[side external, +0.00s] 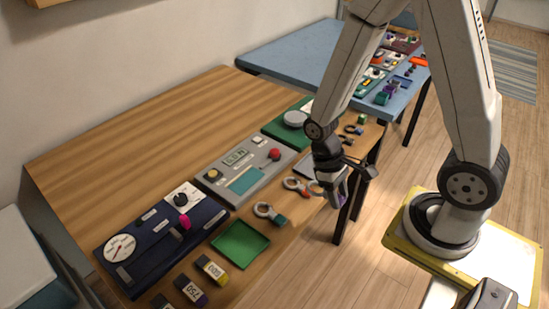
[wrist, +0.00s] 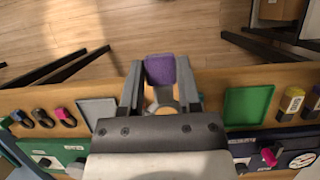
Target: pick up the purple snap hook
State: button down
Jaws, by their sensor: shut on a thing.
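The purple snap hook (wrist: 160,69) shows its purple body between my fingers in the wrist view, with part of a pale ring (wrist: 163,101) behind it. My gripper (wrist: 161,88) is shut on it. In the side view my gripper (side external: 335,188) points down at the table's front edge, with a little purple showing between its fingers. The rest of the hook is hidden by the fingers and wrist. I cannot tell for sure how far it is above the wood.
Silver snap hooks with a teal end (side external: 280,220) and a red end (side external: 305,194) lie nearby. A green tray (side external: 240,244), a yellow block (side external: 211,268) and a grey panel (side external: 245,172) stand to the left. Dark hooks (wrist: 42,117) and a grey tray (wrist: 97,111) also lie on the table.

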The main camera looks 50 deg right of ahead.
jog(key=shift+s+r, duration=0.25)
jog(key=shift+s, duration=0.25)
jog(key=shift+s+r, duration=0.25)
jog(key=shift+s, duration=0.25)
jog(key=shift+w, duration=0.1)
